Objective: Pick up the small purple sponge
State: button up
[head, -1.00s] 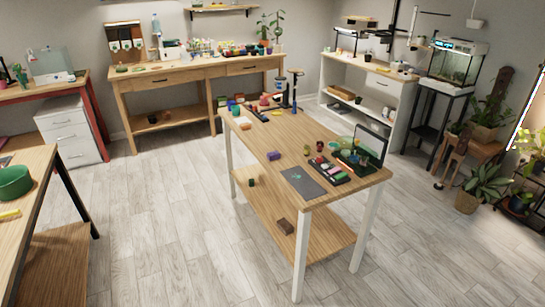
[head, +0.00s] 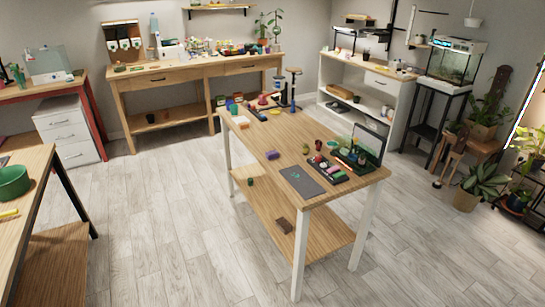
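A small purple block (head: 272,155), which looks like the sponge, lies on the wooden top of the middle table (head: 250,150). It sits left of centre on the tabletop, behind a dark grey mat (head: 301,181), with bare wood around it. It is small in this view, so its texture cannot be made out. My gripper is not in view.
Right of the block stand small pots (head: 306,149), a black tray of coloured pieces (head: 328,169) and an upright dark-framed panel (head: 369,143). More items crowd the table's far end. A green bowl (head: 14,182) is on the left table. Open floor surrounds the middle table.

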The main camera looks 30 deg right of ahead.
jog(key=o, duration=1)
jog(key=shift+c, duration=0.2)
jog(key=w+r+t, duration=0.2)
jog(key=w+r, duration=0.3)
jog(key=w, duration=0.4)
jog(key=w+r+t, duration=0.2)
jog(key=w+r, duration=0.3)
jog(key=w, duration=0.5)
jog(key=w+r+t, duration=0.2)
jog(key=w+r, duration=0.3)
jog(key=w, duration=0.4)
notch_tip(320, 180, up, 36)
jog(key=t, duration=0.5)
send_over(272, 152)
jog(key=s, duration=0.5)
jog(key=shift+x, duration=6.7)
